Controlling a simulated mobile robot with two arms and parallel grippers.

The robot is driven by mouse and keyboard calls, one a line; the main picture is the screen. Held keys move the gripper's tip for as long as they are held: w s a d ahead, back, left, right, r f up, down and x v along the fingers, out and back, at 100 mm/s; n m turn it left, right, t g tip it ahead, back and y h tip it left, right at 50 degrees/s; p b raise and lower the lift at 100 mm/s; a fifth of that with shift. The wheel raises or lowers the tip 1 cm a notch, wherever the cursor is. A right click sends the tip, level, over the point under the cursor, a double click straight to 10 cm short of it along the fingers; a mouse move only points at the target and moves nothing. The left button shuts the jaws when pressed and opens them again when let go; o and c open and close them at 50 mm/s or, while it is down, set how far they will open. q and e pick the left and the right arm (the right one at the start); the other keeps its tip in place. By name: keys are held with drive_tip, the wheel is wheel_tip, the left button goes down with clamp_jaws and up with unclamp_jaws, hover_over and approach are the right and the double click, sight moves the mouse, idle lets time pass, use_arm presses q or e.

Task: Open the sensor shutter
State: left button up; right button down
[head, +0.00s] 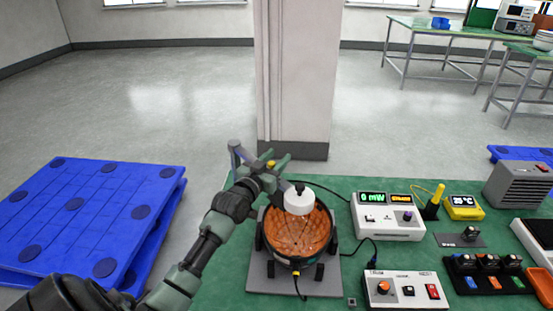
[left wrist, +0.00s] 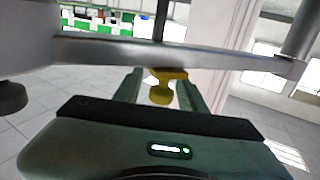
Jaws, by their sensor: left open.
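A small yellow knob (head: 270,164) shows at my left gripper (head: 271,170) in the head view. It looks like part of the sensor shutter, though I cannot tell for sure. In the left wrist view the yellow knob (left wrist: 161,94) appears between the two open fingers of the left gripper (left wrist: 162,88); contact cannot be told. A grey bar (left wrist: 200,54) crosses the left wrist view in front of the knob. In the head view a white cylinder (head: 299,203) with a black top sits over an orange-lined round bowl (head: 290,240). My right gripper is not in view.
The bowl stands on a grey plate (head: 262,284) on the green table (head: 335,186). Right of it are a white meter reading 0 mW (head: 390,217) and a white control box (head: 405,290). A pillar (head: 293,80) rises behind. Blue pallets (head: 80,220) lie at left.

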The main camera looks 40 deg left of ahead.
sight(270, 166)
use_arm(q)
drive_tip(key=s, duration=0.2)
drive_tip(key=s+b, duration=0.1)
drive_tip(key=s, duration=0.2)
drive_tip(key=s+d, duration=0.1)
drive_tip(key=s, duration=0.1)
drive_tip(key=shift+s, duration=0.35)
